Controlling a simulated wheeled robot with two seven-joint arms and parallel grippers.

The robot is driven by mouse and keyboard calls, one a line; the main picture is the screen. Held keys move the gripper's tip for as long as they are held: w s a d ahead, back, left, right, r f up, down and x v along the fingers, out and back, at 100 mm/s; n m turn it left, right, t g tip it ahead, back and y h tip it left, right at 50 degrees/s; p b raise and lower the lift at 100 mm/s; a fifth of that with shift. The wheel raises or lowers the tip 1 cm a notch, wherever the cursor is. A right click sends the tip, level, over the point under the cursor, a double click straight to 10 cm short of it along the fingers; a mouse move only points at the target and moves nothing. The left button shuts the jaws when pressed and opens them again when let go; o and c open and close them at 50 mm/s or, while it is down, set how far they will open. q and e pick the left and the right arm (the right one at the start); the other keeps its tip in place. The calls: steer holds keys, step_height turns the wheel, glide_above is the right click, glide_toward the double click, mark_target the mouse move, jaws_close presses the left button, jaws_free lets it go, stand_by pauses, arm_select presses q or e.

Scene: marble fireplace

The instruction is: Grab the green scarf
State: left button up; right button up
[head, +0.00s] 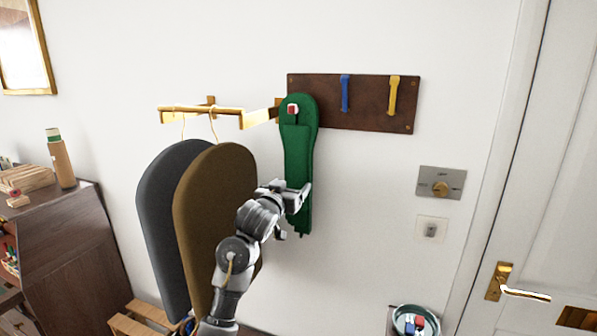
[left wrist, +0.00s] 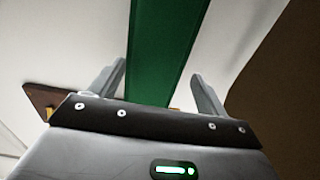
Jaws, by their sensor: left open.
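The green scarf (head: 299,150) hangs flat and upright at the left end of a brown wall rack (head: 340,117). My left gripper (head: 298,197) is at the lower half of the scarf in the head view. In the left wrist view the scarf (left wrist: 165,50) runs between the two spread fingers of my left gripper (left wrist: 163,88), with a gap on each side. The fingers are open and do not close on it. My right gripper is in neither view.
A grey hanging piece (head: 158,215) and a brown one (head: 215,200) hang from a gold rail (head: 200,111) left of the scarf, close to my left arm. Blue (head: 345,93) and yellow (head: 393,95) hooks sit on the rack. A door (head: 545,180) is at right.

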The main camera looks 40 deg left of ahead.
mark_target(300, 176)
arm_select(q)
steer(key=shift+x, duration=1)
steer(key=shift+w+r+p, duration=0.3)
steer(key=shift+w+p, duration=0.05)
steer(key=shift+p, duration=0.1)
steer(key=p+x, duration=0.2)
steer(key=x, duration=0.1)
steer(key=shift+w+r, duration=0.15)
steer(key=shift+w, duration=0.25)
steer(key=shift+w+a, duration=0.1)
steer(key=shift+w, duration=0.3)
steer(key=c, duration=1.2)
